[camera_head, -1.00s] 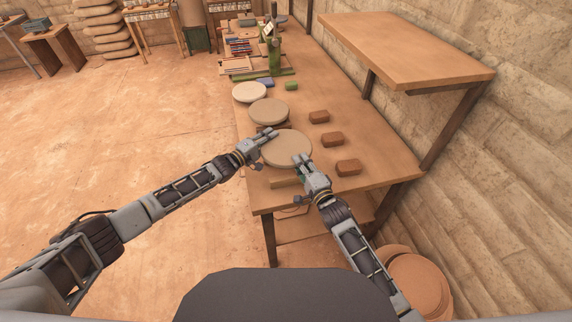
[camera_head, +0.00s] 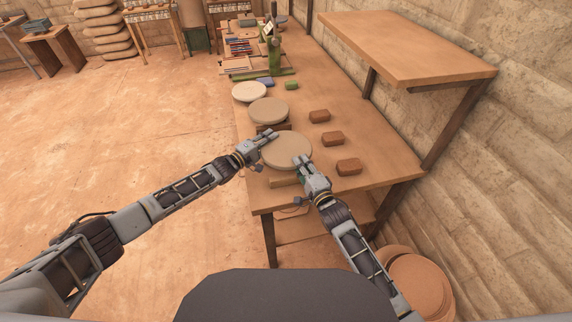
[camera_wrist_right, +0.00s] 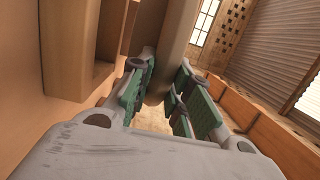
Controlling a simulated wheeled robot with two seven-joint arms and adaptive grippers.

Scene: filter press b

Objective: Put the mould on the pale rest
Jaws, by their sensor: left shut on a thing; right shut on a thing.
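The mould appears to be the round tan disc (camera_head: 287,148) near the front of the bench in the head view. My left gripper (camera_head: 269,137) is shut on its left edge, and my right gripper (camera_head: 304,164) is shut on its front right edge. In the right wrist view, a pale piece (camera_wrist_right: 177,40) sits between the fingers of my right gripper (camera_wrist_right: 160,95). A pale wooden bar (camera_head: 284,181), seemingly the pale rest, shows at the disc's near side, partly hidden. Whether the disc touches it cannot be told.
A dark brown piece (camera_head: 279,127) shows behind the disc. Another tan disc (camera_head: 268,110) and a paler one (camera_head: 249,92) lie farther back. Several brown blocks, one here (camera_head: 349,166), line the right. A raised shelf (camera_head: 405,50) overhangs the bench's right side.

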